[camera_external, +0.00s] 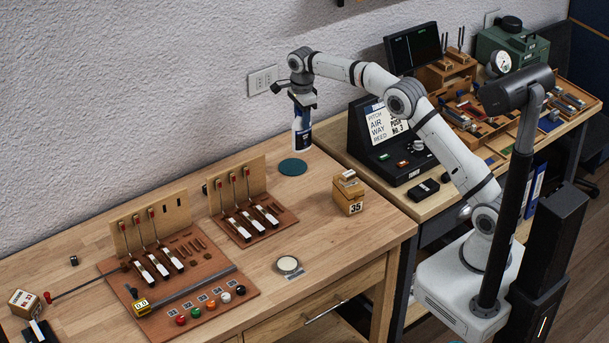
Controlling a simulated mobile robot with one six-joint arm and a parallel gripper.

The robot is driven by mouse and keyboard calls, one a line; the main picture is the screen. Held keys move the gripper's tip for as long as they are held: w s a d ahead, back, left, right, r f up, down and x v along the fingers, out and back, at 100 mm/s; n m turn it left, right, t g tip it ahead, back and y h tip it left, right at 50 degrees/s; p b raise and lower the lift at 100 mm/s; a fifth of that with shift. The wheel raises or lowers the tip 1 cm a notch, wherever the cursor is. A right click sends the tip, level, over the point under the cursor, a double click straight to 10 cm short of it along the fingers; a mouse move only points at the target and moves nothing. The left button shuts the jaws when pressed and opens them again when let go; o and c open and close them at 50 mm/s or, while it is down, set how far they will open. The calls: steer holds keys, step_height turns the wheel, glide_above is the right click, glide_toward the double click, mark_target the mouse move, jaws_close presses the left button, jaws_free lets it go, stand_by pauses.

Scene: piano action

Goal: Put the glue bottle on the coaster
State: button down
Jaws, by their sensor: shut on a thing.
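The glue bottle (302,138) is white with a dark blue label and hangs upright in my gripper (301,100). My gripper points down and is shut on the bottle's upper part, which the fingers partly hide. The coaster (293,167) is a flat teal disc on the wooden table near the wall. The bottle appears above and slightly right of the coaster's middle in the picture. Its lower end looks close to the coaster's far edge, but I cannot tell whether it touches anything.
A wooden block marked 35 (348,194) stands right of the coaster. The piano-action model (247,205) stands to its left, with a larger board (205,287) further left. A small round tin (288,265) lies nearer the front. Bare tabletop surrounds the coaster.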

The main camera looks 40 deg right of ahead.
steer(key=w+d+f+p, duration=0.2)
steer(key=d+f, duration=0.1)
steer(key=f, duration=0.7)
steer(key=shift+w+d+f, duration=0.15)
steer(key=shift+w, duration=0.1)
steer(key=shift+f, duration=0.15)
steer(key=c, duration=0.9)
jaws_free()
